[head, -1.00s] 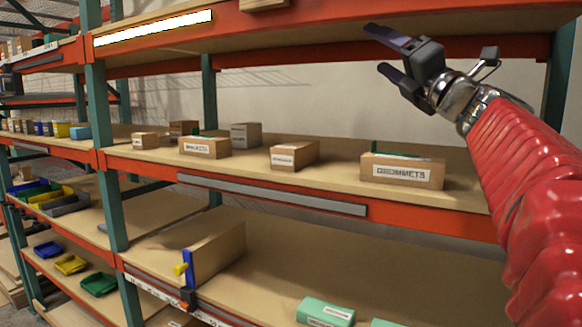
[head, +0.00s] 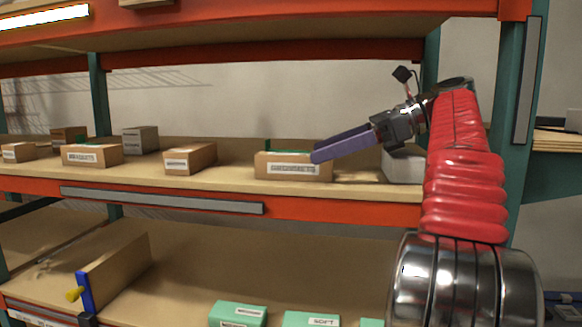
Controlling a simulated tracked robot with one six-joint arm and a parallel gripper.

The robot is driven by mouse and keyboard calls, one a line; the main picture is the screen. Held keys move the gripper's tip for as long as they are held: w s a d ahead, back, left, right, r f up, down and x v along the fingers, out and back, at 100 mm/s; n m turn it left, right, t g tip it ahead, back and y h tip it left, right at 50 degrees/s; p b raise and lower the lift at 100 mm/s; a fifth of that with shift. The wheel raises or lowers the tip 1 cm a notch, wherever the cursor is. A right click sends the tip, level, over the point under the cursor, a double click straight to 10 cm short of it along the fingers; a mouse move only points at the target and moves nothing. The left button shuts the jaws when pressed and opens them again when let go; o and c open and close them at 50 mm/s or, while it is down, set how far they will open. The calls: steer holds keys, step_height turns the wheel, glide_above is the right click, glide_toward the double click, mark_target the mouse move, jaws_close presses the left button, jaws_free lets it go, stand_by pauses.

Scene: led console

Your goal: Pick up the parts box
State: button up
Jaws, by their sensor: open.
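Several labelled cardboard boxes stand on the middle shelf in the head view, and I cannot tell which one is the parts box. The closest to my gripper is a brown box (head: 285,167) with a white label that seems to read GROMMETS and some green at its top. My gripper (head: 316,153) is open, with purple fingers pointing left. Its fingertips overlap the right end of that box in the picture; I cannot tell whether they touch it. Farther left are a box (head: 190,159), a wider labelled box (head: 92,155) and a small one (head: 19,152).
A grey-white box (head: 403,165) stands partly hidden behind my arm. A grey box (head: 140,140) is farther back. The orange shelf beam (head: 330,212) and the green upright (head: 517,120) bound the space. Green boxes (head: 311,319) and a brown divider (head: 118,270) are on the shelf below.

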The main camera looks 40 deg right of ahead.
mark_target(295, 165)
steer(key=shift+s, duration=0.15)
steer(key=shift+f, duration=0.1)
steer(key=shift+w+a+f, duration=0.1)
steer(key=shift+w+a, duration=0.1)
steer(key=shift+x, duration=0.95)
